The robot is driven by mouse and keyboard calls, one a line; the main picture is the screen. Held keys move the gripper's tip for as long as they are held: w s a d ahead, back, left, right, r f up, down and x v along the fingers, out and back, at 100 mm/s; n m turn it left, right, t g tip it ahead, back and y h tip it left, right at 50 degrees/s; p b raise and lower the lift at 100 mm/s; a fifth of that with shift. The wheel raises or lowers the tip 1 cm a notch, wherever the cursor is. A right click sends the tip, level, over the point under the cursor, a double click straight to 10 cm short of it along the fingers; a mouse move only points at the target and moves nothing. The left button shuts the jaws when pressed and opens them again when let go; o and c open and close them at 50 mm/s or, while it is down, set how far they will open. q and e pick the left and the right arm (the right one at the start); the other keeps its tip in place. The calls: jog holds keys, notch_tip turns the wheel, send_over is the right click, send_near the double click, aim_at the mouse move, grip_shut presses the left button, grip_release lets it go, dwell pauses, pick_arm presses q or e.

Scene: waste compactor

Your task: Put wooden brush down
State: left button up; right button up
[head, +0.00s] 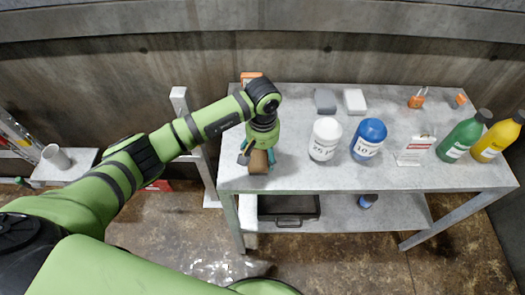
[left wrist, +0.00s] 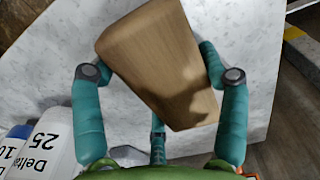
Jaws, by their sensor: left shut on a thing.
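My left gripper (head: 258,160) is at the left end of the grey table (head: 290,180), with its fingers pointing down. It is shut on the wooden brush (left wrist: 160,62), a tan wooden block that also shows in the head view (head: 258,163). In the left wrist view the teal fingers close around the brush from both sides. The speckled tabletop (left wrist: 255,45) lies below and behind it. The bristles are not visible. I cannot tell whether the brush touches the tabletop. My right gripper is not in view.
A white container (head: 325,140) and a blue one (head: 368,139) stand right of the gripper. Grey (head: 325,101) and white (head: 355,101) blocks lie behind. A sign (head: 415,150), green bottle (head: 462,136) and yellow bottle (head: 498,138) stand right. A dark case (head: 289,207) sits on the lower shelf.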

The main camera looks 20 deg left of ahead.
pick_arm(q)
jog(key=shift+f, duration=0.25)
jog(key=shift+f+b, duration=0.2)
jog(key=shift+b, duration=0.15)
jog(key=o, duration=1.3)
jog(key=shift+r, duration=0.1)
jog(key=shift+r+p, duration=0.15)
jog(key=shift+p, duration=0.2)
jog(key=shift+r, duration=0.35)
notch_tip(320, 180, up, 11)
jog(key=b, duration=0.3)
jog(key=shift+r, duration=0.15)
